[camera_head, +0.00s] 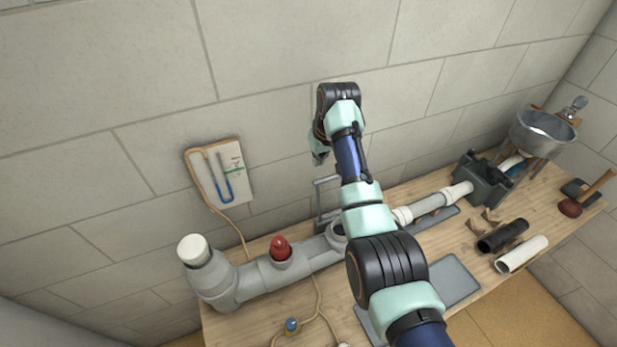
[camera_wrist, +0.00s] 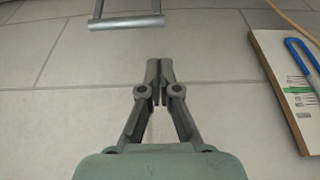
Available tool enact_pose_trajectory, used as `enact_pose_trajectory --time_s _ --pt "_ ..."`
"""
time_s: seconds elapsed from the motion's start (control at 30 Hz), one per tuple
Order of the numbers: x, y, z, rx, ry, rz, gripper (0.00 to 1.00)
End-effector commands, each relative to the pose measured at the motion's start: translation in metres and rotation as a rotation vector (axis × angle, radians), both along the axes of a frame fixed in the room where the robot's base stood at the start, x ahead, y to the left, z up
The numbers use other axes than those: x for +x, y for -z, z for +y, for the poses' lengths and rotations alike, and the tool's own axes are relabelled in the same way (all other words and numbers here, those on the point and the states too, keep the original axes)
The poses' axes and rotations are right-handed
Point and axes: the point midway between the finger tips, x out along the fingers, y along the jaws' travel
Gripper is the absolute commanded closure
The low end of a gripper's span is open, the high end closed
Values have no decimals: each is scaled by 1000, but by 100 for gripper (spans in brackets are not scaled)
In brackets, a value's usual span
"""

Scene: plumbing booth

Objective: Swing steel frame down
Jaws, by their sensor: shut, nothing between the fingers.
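The steel frame (camera_head: 317,203) is a thin grey bar frame that stands up behind the pipe, close to the wall, in the head view. My arm hides part of it. In the wrist view its round crossbar (camera_wrist: 126,23) and two side bars show at the top, left of centre. My gripper (camera_head: 319,158) is above the frame, near the wall. In the wrist view my gripper (camera_wrist: 160,72) has its fingertips together with nothing between them. It is apart from the crossbar.
A grey pipe (camera_head: 245,283) with a red cap (camera_head: 280,246) runs along the wooden bench. A gauge board (camera_head: 230,172) with a blue tube hangs on the wall to the left. A dark vise (camera_head: 484,180), loose pipes (camera_head: 522,254) and a metal bowl (camera_head: 541,134) are at the right.

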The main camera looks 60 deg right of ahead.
Motion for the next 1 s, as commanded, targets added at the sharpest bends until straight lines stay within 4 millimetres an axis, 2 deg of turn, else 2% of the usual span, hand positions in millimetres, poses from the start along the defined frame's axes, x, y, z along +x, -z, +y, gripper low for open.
enact_pose_trajectory --time_s 0.17,0.4,0.5,0.67,1.0 --pt "5 22 -3 2 0 2 100" --pt "19 71 -12 1 -1 3 100" --pt "23 85 -15 0 -1 1 100" --pt "26 93 -16 0 -1 0 100" --pt "26 93 -17 -2 -1 0 100"
